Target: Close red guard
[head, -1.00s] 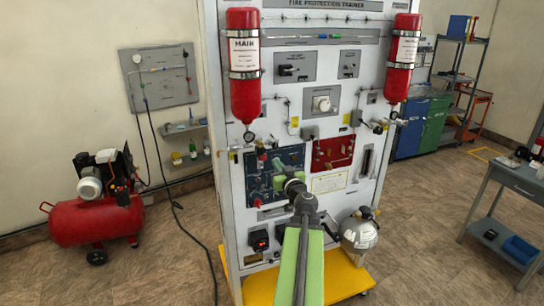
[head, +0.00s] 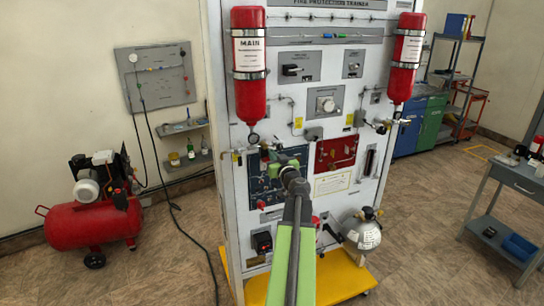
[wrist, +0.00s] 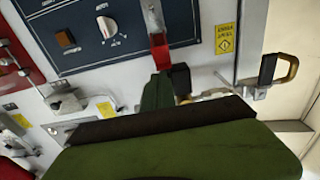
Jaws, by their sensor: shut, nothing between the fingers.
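A narrow red piece, seemingly the red guard (wrist: 159,52), stands out at the edge of the dark blue panel (wrist: 90,30) in the wrist view. My gripper (wrist: 167,88) is shut and empty, its green and dark fingertips just below the red piece. I cannot tell whether they touch. In the head view my gripper (head: 287,163) is in front of the blue panel (head: 262,188), covering part of it. The guard cannot be made out clearly there.
A white knob (wrist: 107,27) and a brown square switch (wrist: 66,38) sit on the blue panel. A metal fitting with a dark handle (wrist: 267,69) projects at right in the wrist view. A red panel (head: 335,152) and a red cylinder (head: 249,100) are nearby on the trainer.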

